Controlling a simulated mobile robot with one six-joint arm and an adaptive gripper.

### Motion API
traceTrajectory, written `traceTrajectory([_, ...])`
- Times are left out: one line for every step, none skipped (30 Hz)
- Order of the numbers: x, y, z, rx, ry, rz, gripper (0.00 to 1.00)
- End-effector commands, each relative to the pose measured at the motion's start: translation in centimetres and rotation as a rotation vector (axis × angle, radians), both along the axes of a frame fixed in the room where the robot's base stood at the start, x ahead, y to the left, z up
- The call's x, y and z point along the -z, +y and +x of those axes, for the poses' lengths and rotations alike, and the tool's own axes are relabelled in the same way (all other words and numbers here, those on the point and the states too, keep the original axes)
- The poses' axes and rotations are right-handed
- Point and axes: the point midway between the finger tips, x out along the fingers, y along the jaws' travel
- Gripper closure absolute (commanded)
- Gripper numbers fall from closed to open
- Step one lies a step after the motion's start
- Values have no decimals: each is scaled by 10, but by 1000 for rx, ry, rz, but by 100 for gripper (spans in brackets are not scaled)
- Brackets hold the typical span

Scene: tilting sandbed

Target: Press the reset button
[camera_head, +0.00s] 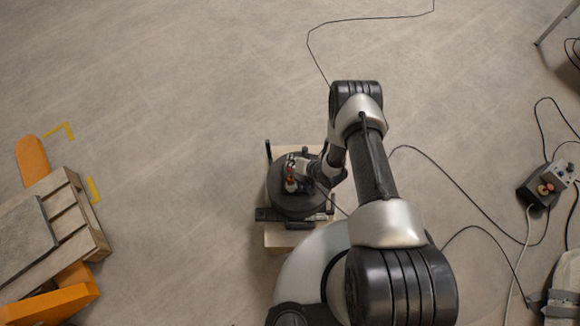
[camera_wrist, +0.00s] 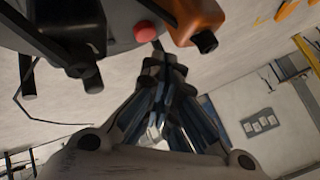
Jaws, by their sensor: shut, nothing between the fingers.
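A dark control box (camera_head: 535,194) lies on the floor at the far right of the head view. It bears small round buttons (camera_head: 545,188), reddish and pale; their labels are too small to read, so I cannot tell which is the reset button. My gripper (camera_wrist: 165,66) is shut and empty in the wrist view. In the head view my arm is folded over a dark round plate, far left of the control box, and the fingertips are hard to make out. A red round knob (camera_wrist: 145,31) shows beyond the fingers in the wrist view; I cannot tell whether it is on my own body.
A wooden sandbed frame (camera_head: 85,235) with orange supports (camera_head: 55,300) stands at the left. A light grey socket box (camera_head: 562,171) adjoins the control box. Black cables (camera_head: 440,175) cross the floor at the right. The floor between the sandbed and my base is clear.

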Motion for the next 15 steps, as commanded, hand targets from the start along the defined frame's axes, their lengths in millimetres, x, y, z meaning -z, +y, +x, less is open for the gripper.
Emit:
traceTrajectory([-10,0,1,1,-1,0,100])
traceTrajectory([-13,0,1,1,-1,0,100])
traceTrajectory([-17,0,1,0,-1,0,100])
traceTrajectory([-20,0,1,0,-2,0,100])
traceTrajectory([-23,0,1,0,-2,0,100])
traceTrajectory([-27,0,1,0,-1,0,100])
traceTrajectory([-30,0,1,0,-1,0,100])
traceTrajectory([-33,0,1,0,-1,0,100])
traceTrajectory([-36,0,1,1,-1,0,100])
traceTrajectory([-37,0,1,1,-1,0,100])
traceTrajectory([-38,0,1,1,-1,0,100])
traceTrajectory([-38,0,1,1,-1,0,100])
traceTrajectory([-38,0,1,1,-1,0,100])
traceTrajectory([-37,0,0,1,-1,0,100])
traceTrajectory([-37,0,1,1,-1,0,100])
